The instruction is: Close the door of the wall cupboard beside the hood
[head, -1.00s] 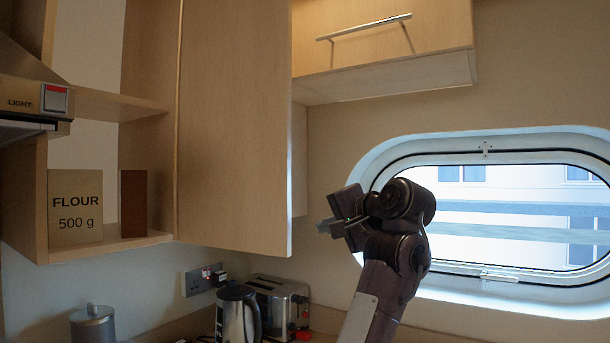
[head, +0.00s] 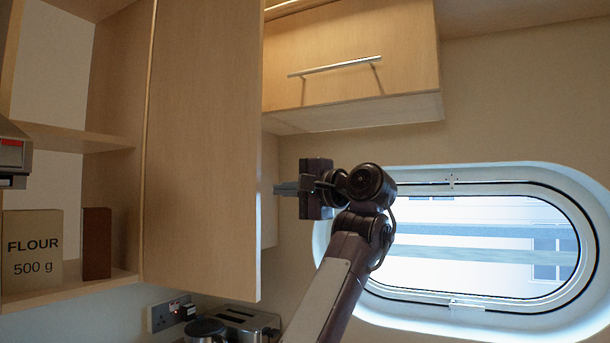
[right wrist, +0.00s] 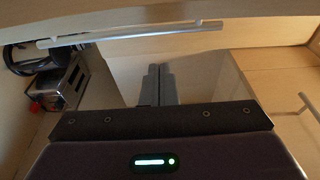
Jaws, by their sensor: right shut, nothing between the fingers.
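The wall cupboard (head: 115,170) beside the hood (head: 14,150) stands open at the left of the head view. Its plain wooden door (head: 205,150) is swung outward, its inner face showing. My right gripper (head: 276,188) is shut and empty, just right of the door's free edge, on its outer side; I cannot tell whether it touches. In the right wrist view the closed fingers (right wrist: 159,70) point towards a panel with a bar handle (right wrist: 130,36), which looks like the door's outer face. My left gripper is not in view.
A flour box (head: 32,248) and a brown box (head: 96,243) stand on the cupboard's lower shelf. Another closed cupboard (head: 350,65) hangs to the right, above my right arm. A toaster (head: 240,322) stands below the door. An oval porthole (head: 480,245) is at right.

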